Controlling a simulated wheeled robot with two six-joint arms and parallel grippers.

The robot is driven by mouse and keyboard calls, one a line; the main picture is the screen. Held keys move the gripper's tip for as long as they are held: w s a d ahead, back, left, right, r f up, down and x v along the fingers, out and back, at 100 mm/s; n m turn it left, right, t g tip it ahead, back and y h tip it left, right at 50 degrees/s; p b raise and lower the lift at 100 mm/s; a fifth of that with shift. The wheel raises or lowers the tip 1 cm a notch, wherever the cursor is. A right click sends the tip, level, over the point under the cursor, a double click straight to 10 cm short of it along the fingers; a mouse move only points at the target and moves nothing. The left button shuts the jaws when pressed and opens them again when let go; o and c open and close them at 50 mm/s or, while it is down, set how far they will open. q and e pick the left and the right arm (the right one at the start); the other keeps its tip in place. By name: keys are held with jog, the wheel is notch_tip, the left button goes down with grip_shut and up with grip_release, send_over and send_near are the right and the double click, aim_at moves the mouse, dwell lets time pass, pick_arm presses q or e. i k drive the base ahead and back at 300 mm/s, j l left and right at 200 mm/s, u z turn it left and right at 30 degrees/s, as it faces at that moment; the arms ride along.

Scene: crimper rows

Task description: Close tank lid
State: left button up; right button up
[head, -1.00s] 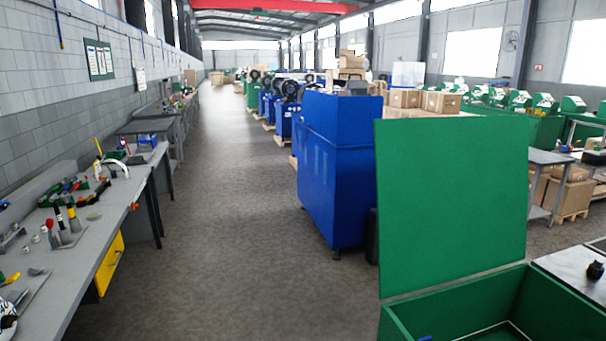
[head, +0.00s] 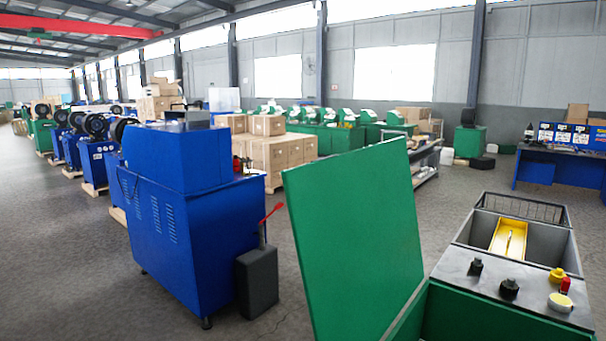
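The tank lid (head: 352,235) is a large flat green panel in the middle of the head view. It stands raised, close to upright, at the left side of the green tank (head: 465,318). The tank is only partly in view at the bottom right, and most of its inside is cut off by the picture's lower edge. Neither of my grippers shows in the head view.
A blue machine (head: 178,215) stands left of the lid, with a dark grey canister (head: 257,282) and red lever beside it. A dark worktop (head: 510,283) with knobs and a yellow tray (head: 508,240) adjoins the tank. Open floor (head: 60,270) lies at left.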

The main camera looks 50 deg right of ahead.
aim_at(354, 213)
jog(key=i+z, duration=0.3)
jog(key=i, duration=0.2)
jog(key=i+j+z, duration=0.25)
jog(key=i, duration=0.2)
jog(key=i+z, duration=0.2)
jog(key=z, duration=0.2)
jog(key=i+z, duration=0.2)
jog(key=z, duration=0.25)
jog(key=i+j+z, duration=0.1)
jog(key=z, duration=0.3)
jog(key=i+j+z, duration=0.15)
jog(key=z, duration=0.25)
jog(key=i+j+z, duration=0.15)
jog(key=z, duration=0.3)
jog(key=i+j+z, duration=0.25)
jog(key=z, duration=0.15)
jog(key=i+j+z, duration=0.3)
jog(key=z, duration=0.15)
jog(key=i+j, duration=0.15)
jog(key=j, duration=0.15)
jog(key=i+j+z, duration=0.1)
jog(key=i+j, duration=0.05)
jog(key=j, duration=0.1)
